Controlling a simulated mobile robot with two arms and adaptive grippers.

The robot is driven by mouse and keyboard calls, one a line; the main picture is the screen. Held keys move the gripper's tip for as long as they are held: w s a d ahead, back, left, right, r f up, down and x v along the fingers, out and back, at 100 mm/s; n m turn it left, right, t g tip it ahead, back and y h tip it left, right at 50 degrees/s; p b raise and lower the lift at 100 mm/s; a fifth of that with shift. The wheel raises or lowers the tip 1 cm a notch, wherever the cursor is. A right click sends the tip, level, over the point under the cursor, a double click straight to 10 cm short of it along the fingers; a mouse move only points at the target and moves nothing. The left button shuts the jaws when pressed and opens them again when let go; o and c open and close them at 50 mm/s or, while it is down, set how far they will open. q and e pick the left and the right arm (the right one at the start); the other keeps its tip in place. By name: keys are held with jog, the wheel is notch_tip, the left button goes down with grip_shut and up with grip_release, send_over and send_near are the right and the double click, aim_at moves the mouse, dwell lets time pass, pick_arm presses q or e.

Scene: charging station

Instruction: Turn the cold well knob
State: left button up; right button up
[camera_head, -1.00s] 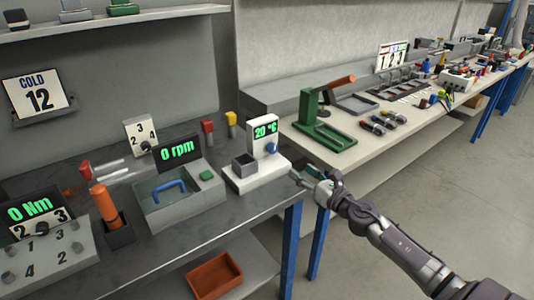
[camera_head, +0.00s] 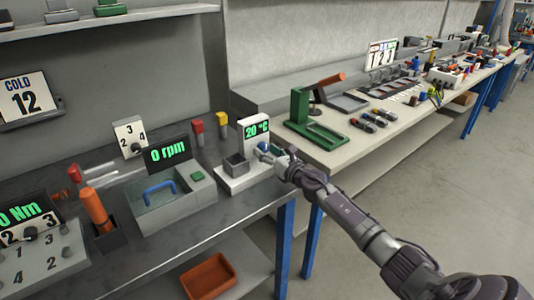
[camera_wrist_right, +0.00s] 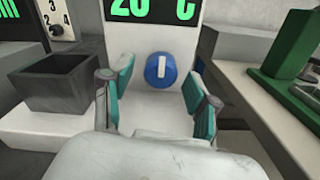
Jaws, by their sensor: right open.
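The cold well is a white unit (camera_head: 235,181) on the grey bench, with a display reading 20 °C (camera_head: 256,130) and a dark square well (camera_head: 236,164). Its blue round knob (camera_wrist_right: 160,70) sits on the upright face under the display, its white mark roughly vertical. In the head view the knob (camera_head: 263,147) is partly covered by my gripper. My right gripper (camera_head: 277,156) is in front of the knob. In the right wrist view its two teal-padded fingers (camera_wrist_right: 158,101) are open, one to each side below the knob, with nothing between them. My left gripper is out of view.
Left of the unit stand a grey device with a blue handle (camera_head: 160,192) and a 0 rpm display (camera_head: 168,154). A green press (camera_head: 300,109) stands on the bench to the right. A COLD 12 sign (camera_head: 25,95) is on the wall. An orange bin (camera_head: 209,277) sits on the lower shelf.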

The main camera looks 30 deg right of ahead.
grip_shut()
dwell(0.4)
jog(key=shift+m, duration=0.4)
jog(key=m+p, duration=0.1)
jog(key=m, duration=0.3)
jog(key=shift+r+m+p, duration=0.15)
jog(key=shift+m+p, duration=0.15)
jog(key=shift+p, duration=0.05)
jog(key=m+p, duration=0.1)
jog(key=m, duration=0.3)
jog(key=shift+a+m, duration=0.1)
jog(key=shift+m, duration=0.2)
jog(key=m+p, duration=0.2)
jog(key=m, duration=0.2)
jog(key=shift+r+m, duration=0.1)
jog(key=shift+m, duration=0.2)
jog(key=m+p, duration=0.1)
jog(key=m, duration=0.3)
jog(key=shift+p, duration=0.35)
jog(key=shift+m, duration=0.3)
